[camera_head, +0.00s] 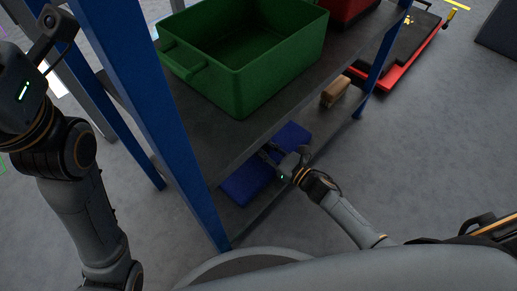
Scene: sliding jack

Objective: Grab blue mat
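The blue mat (247,181) lies on the lower shelf of the rack, under the upper shelf. My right gripper (267,152) reaches in from the right and is over the mat, near its middle. The gripper and wrist hide part of the mat. The fingers are small and dark, so I cannot tell their opening or whether they touch the mat. My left gripper (22,12) is at the upper left, away from the mat, partly cut off by the frame edge; its opening is unclear.
A green crate (245,77) stands on the upper shelf (208,142), with a red crate (347,10) behind it. Blue rack posts (172,130) stand beside the shelves. A brown block (335,91) is at the lower shelf's far end. A red cart (398,70) stands beyond.

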